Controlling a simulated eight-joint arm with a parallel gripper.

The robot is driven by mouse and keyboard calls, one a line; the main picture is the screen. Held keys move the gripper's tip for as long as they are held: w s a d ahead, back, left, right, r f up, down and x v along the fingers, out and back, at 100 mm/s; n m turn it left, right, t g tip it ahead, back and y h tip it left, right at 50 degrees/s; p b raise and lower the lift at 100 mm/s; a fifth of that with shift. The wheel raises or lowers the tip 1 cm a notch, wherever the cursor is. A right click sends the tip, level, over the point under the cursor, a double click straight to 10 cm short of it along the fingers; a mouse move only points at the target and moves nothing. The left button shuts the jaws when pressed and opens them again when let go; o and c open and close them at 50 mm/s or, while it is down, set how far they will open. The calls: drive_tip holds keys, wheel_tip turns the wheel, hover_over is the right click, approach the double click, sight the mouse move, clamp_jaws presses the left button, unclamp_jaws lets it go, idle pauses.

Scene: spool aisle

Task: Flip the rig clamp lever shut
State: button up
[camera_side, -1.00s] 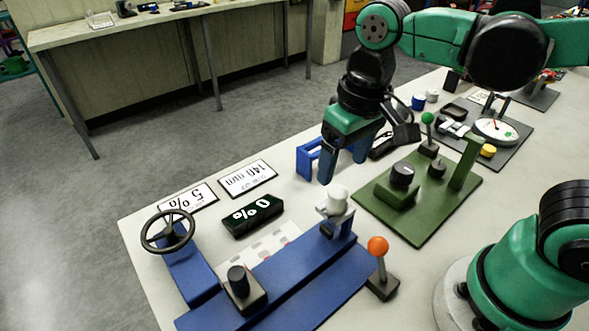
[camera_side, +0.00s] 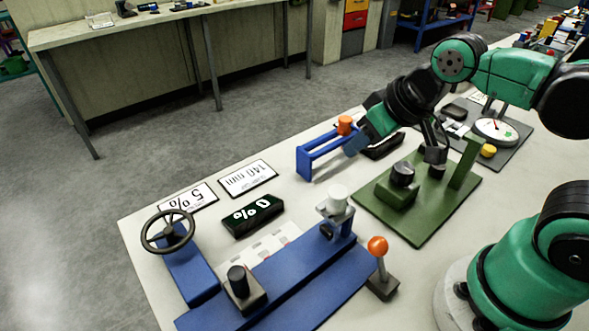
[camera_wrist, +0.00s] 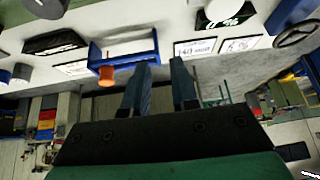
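The blue rig (camera_side: 290,284) lies along the table's front in the side view, with a white cylinder at its far end. A lever with an orange ball (camera_side: 378,247) stands nearly upright beside it. A separate blue frame (camera_side: 314,158) has an orange knob (camera_side: 345,125) at its right end; the knob also shows in the wrist view (camera_wrist: 107,76). No label shows which one is the clamp lever. My gripper (camera_side: 352,146) is close by the blue frame's right end. In the wrist view my gripper's fingers (camera_wrist: 160,66) are apart with nothing between them; the knob is left of them.
A handwheel (camera_side: 167,231), a black readout (camera_side: 253,216) and two signs (camera_side: 248,179) stand left on the white table. A green plate (camera_side: 425,220) with a black knob and post lies right of the frame. A dial board (camera_side: 510,145) is behind.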

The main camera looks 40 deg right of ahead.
sight(379, 257)
drive_tip(key=s+a+g, duration=0.1)
drive_tip(key=s, duration=0.1)
drive_tip(key=s+a+r+n+g, duration=0.1)
drive_tip(key=s+a+g, duration=0.1)
drive_tip(key=s+a+r+g, duration=0.1)
drive_tip(key=s+a, duration=0.1)
drive_tip(key=s, duration=0.1)
drive_tip(key=shift+s+a+r+n+g, duration=0.1)
drive_tip(key=shift+a+n+g, duration=0.2)
drive_tip(key=shift+g, duration=0.1)
clamp_jaws()
drive_tip(key=shift+s+r, duration=0.15)
drive_tip(key=shift+s, duration=0.25)
drive_tip(key=shift+w+a+f, duration=0.1)
drive_tip(key=shift+w+f, duration=0.05)
drive_tip(key=shift+f, duration=1.5)
drive_tip(key=shift+w+a+f, duration=0.1)
drive_tip(key=shift+w+f, duration=0.1)
drive_tip(key=shift+f, duration=1.45)
drive_tip(key=shift+w+a+f, duration=0.1)
drive_tip(key=shift+w+f, duration=0.05)
drive_tip(key=shift+f, duration=1.5)
